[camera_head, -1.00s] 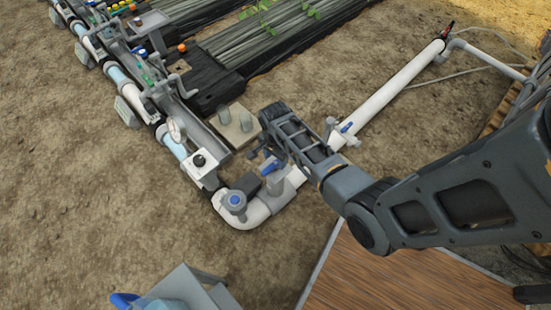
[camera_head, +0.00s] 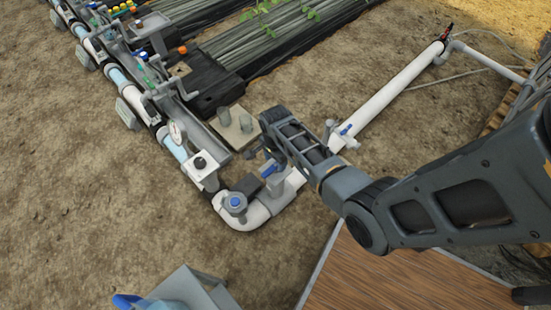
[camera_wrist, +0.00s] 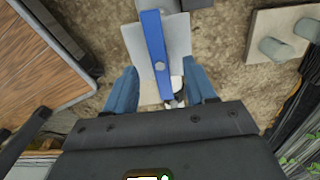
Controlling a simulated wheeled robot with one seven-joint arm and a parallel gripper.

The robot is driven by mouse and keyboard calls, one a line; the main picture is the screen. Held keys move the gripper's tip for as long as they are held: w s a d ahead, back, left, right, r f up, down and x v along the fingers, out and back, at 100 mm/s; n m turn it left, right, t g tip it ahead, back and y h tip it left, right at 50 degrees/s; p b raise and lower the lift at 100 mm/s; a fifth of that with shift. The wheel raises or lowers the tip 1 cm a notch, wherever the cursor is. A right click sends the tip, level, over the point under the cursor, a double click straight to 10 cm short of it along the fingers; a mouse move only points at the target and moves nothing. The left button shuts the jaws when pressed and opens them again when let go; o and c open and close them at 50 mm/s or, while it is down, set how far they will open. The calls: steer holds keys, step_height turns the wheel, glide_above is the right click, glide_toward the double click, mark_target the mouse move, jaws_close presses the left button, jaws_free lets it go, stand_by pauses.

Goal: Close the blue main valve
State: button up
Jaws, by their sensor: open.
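The blue lever handle (camera_wrist: 155,50) of the main valve runs lengthwise between my fingers in the wrist view, with a pale grey valve body under it. In the head view the blue handle (camera_head: 269,170) shows above the white pipe, near the elbow, partly covered by my gripper. My gripper (camera_wrist: 161,72) is open, with one blue finger on each side of the lever. Gaps show between the fingers and the lever. In the head view my gripper (camera_head: 262,154) is over the valve, with its fingers hard to make out.
A round blue-topped fitting (camera_head: 236,201) stands on the pipe elbow close by. A smaller blue valve (camera_head: 346,129) sits further along the white pipe (camera_head: 390,92). A plate with two grey posts (camera_head: 238,128) lies beside the gripper. A wooden board (camera_head: 385,270) lies at the lower right.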

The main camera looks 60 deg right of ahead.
mark_target(276, 165)
steer(key=shift+f, duration=0.15)
steer(key=shift+f+b, duration=1.65)
steer(key=shift+f, duration=0.45)
steer(key=shift+c, duration=0.4)
